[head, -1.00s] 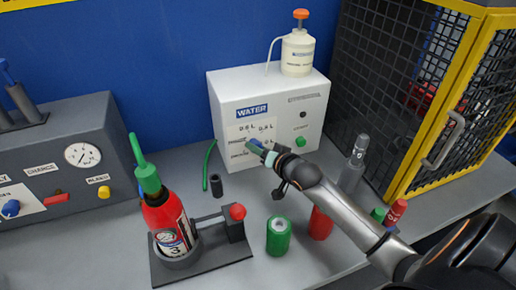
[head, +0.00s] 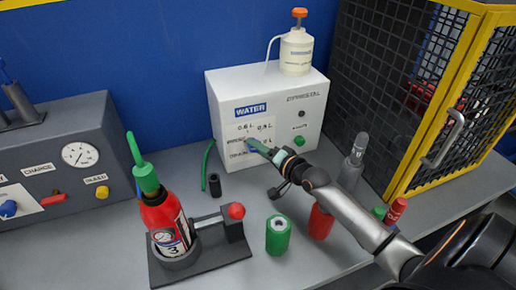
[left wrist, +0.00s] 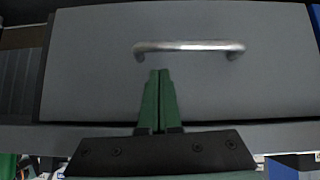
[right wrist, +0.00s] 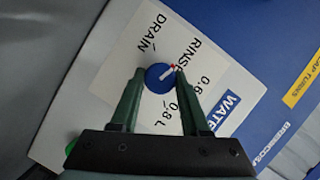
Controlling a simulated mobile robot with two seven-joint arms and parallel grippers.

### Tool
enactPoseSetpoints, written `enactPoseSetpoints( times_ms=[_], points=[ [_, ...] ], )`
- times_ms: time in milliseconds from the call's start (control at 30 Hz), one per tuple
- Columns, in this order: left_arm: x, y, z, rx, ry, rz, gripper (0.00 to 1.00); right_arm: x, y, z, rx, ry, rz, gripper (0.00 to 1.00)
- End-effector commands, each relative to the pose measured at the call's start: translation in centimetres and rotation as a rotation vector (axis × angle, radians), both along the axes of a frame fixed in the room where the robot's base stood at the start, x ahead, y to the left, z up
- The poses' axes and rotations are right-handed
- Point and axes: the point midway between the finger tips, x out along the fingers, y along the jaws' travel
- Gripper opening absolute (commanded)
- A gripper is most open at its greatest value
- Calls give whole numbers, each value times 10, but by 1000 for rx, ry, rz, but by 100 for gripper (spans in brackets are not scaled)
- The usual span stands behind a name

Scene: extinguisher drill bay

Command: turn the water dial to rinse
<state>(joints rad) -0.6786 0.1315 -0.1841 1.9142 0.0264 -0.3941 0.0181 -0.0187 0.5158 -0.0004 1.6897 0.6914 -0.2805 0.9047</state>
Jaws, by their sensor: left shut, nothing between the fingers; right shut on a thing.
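The water dial (right wrist: 160,77) is a round blue knob with a white pointer line and a red tip, on the front of a white WATER box (head: 222,108). In the right wrist view its pointer slants to the upper right, toward the end of the RINSE label (right wrist: 187,54). My right gripper (right wrist: 158,76) is shut on the dial, one green finger on each side. In the head view the right gripper (head: 257,147) hides most of the dial. My left gripper (left wrist: 158,78) is shut and empty, in front of a grey panel with a metal handle (left wrist: 190,46).
A red extinguisher (head: 163,215) stands in a dark holder left of my right arm. A green cylinder (head: 278,236), a red one (head: 321,221) and a grey bottle (head: 352,168) stand close to the arm. A yellow-framed mesh cage (head: 440,95) bounds the right.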

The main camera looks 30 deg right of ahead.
Motion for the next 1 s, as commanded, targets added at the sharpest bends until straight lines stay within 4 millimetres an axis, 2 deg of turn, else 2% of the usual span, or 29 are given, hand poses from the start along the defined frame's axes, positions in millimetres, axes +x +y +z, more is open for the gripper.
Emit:
enactPoseSetpoints(
  times_ms=[267,300,567,867,1000],
  points=[
    [0,0,0,0,0,0,0,0,1,0,0,2,1,0],
    [0,0,0,0,0,0,0,0,1,0,0,2,1,47],
    [0,0,0,0,1,0,0,0,0,0,0,1,0,76],
    [0,0,0,0,1,0,0,-2,0,0,0,1,0,76],
    [0,0,0,0,1,0,0,-13,-1,1,0,3,1,76]
  ],
)
